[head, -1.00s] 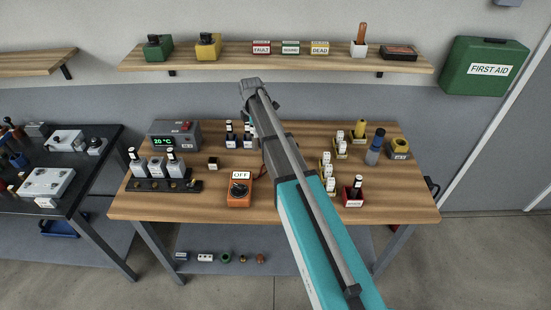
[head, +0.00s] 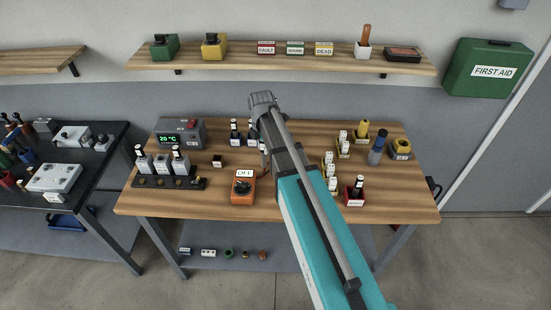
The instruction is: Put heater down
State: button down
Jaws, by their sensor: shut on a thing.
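My gripper (head: 263,138) is over the back middle of the wooden table. Only part of it shows beside my arm. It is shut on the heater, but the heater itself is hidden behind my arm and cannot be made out. Two small grey pieces with black-and-white tops (head: 235,131) stand just left of the gripper. A black rack (head: 147,181) at the table's left holds several similar grey pieces.
A grey unit reading 20 °C (head: 182,133) stands at the back left. An orange box marked OFF (head: 243,190) sits at the front middle, with a small dark block (head: 218,161) behind it. Yellow holders (head: 330,184) and a red holder (head: 355,197) stand at right. The front-left tabletop is clear.

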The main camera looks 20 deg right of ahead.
jog(key=shift+n, duration=0.5)
jog(key=s, duration=0.2)
jog(key=s+r, duration=0.1)
jog(key=s, duration=0.1)
jog(key=shift+s+a, duration=0.1)
jog(key=shift+s, duration=0.15)
jog(key=shift+f, duration=0.1)
jog(key=w+d+f+b, duration=0.1)
jog(key=w+f+b, duration=0.7)
jog(key=w, duration=0.5)
jog(key=shift+d+f, duration=0.35)
jog(key=shift+f, duration=0.15)
jog(key=shift+w+f+b, duration=0.1)
jog(key=shift+b, duration=0.25)
jog(key=shift+w+f+b, duration=0.2)
jog(key=shift+f+b, duration=0.75)
jog(key=shift+w+f+b, duration=0.15)
jog(key=shift+f+b, duration=0.8)
